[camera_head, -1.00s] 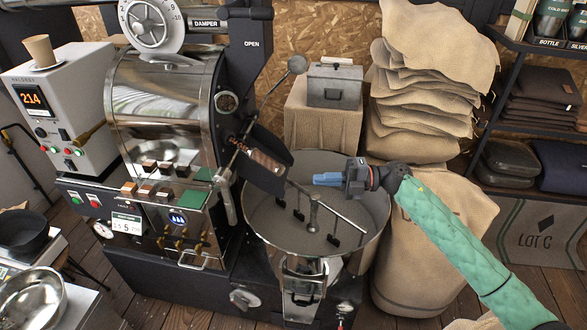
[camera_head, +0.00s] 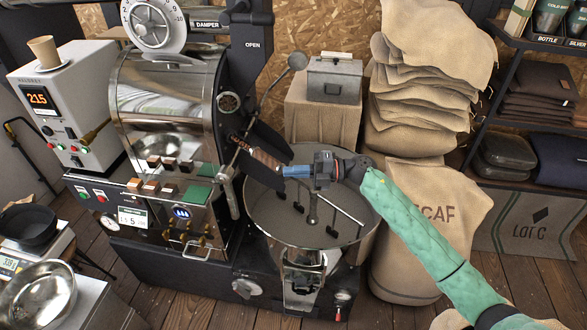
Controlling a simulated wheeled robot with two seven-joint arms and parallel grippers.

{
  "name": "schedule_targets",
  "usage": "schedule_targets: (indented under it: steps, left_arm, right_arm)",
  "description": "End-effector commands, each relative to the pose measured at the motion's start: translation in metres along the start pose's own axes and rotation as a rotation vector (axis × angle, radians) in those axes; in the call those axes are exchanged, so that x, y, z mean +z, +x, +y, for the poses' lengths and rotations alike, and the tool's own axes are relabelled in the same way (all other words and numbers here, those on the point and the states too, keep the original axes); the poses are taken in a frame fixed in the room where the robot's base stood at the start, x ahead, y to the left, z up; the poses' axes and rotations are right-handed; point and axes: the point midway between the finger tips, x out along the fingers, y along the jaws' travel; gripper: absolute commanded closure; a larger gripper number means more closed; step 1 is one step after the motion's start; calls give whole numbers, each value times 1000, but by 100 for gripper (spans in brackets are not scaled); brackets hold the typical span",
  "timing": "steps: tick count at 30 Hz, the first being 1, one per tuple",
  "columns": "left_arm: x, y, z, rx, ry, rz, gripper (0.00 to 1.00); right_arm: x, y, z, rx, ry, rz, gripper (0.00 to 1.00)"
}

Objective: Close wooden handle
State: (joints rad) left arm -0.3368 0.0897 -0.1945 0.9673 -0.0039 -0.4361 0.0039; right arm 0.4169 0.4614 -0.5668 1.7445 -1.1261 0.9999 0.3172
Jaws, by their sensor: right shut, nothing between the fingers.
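The metal roaster drum (camera_head: 165,95) stands left of centre, with its dark front door and chute (camera_head: 268,138) over the round cooling bin (camera_head: 357,228). A brown, ribbed piece (camera_head: 264,158), perhaps the wooden handle, shows at the chute. A tapered wooden handle (camera_head: 95,132) also sticks out at the drum's left. I cannot tell which is the task's handle. My right gripper (camera_head: 286,171) is shut and empty. Its blue fingers point left, close to the brown piece at the chute; whether they touch it is unclear. My left gripper is out of view.
A thin metal rod with a ball end (camera_head: 297,62) rises beside the chute. Stirring arms (camera_head: 312,205) lie inside the bin. A grey box (camera_head: 334,80) and stacked sacks (camera_head: 420,90) stand behind; a DECAF sack (camera_head: 425,240) stands right of the bin.

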Motion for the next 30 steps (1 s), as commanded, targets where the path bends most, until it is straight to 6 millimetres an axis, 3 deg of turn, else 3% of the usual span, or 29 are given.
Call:
schedule_targets:
  steps: [15,21,30]
  left_arm:
    - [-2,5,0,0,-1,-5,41]
    - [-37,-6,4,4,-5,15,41]
    - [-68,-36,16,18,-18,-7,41]
  right_arm:
    - [8,8,-3,1,0,1,100]
    - [30,30,-4,1,-2,1,100]
    - [62,62,-4,0,-1,1,100]
